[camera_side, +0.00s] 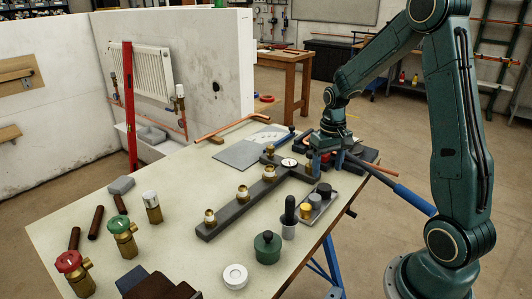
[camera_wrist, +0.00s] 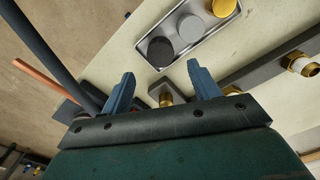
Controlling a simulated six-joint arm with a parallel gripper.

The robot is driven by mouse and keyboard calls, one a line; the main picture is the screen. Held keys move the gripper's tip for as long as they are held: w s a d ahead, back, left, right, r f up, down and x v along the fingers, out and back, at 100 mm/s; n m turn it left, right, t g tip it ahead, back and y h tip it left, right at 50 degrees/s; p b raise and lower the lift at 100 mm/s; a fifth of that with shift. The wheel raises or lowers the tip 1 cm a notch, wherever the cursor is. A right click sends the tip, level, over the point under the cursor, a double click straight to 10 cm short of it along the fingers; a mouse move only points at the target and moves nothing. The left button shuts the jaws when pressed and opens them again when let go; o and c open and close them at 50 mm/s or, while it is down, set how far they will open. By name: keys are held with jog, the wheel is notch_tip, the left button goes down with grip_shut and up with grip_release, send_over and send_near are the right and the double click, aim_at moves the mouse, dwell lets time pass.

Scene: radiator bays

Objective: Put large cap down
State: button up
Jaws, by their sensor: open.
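A small grey tray (camera_side: 329,205) holds a row of three round caps: a black cap (camera_side: 324,190), a grey cap (camera_side: 315,200) and a brass-yellow cap (camera_side: 306,211). In the wrist view the black cap (camera_wrist: 160,51) sits at the near end of the tray (camera_wrist: 204,40), with the grey cap (camera_wrist: 190,27) beside it and the yellow cap (camera_wrist: 223,7) beyond. The black one looks slightly the largest. My gripper (camera_side: 326,166) is open and empty, beyond the black cap's end of the tray. In the wrist view its fingertips (camera_wrist: 160,73) stand apart, with no cap between them.
A dark manifold bar (camera_side: 232,211) with brass fittings and a gauge (camera_side: 289,162) lies beside the tray. A brass fitting (camera_wrist: 166,97) shows between my fingers. A green pot (camera_side: 267,248), a white ring (camera_side: 235,276) and valves (camera_side: 122,236) stand nearer the front. Dark tools crowd the right corner.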

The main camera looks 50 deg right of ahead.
aim_at(324, 188)
notch_tip(324, 188, up, 6)
dwell(0.4)
jog(key=shift+r, duration=0.1)
dwell(0.4)
jog(key=s+a+r+n+t, duration=0.25)
jog(key=s+a+r, duration=0.25)
jog(key=a+r, duration=0.5)
jog(key=s+a+n+t, duration=0.3)
jog(key=s+a, duration=0.6)
jog(key=s, duration=0.1)
jog(key=shift+s+r, duration=0.2)
jog(key=shift+r, duration=0.15)
jog(key=shift+a, duration=0.1)
dwell(0.5)
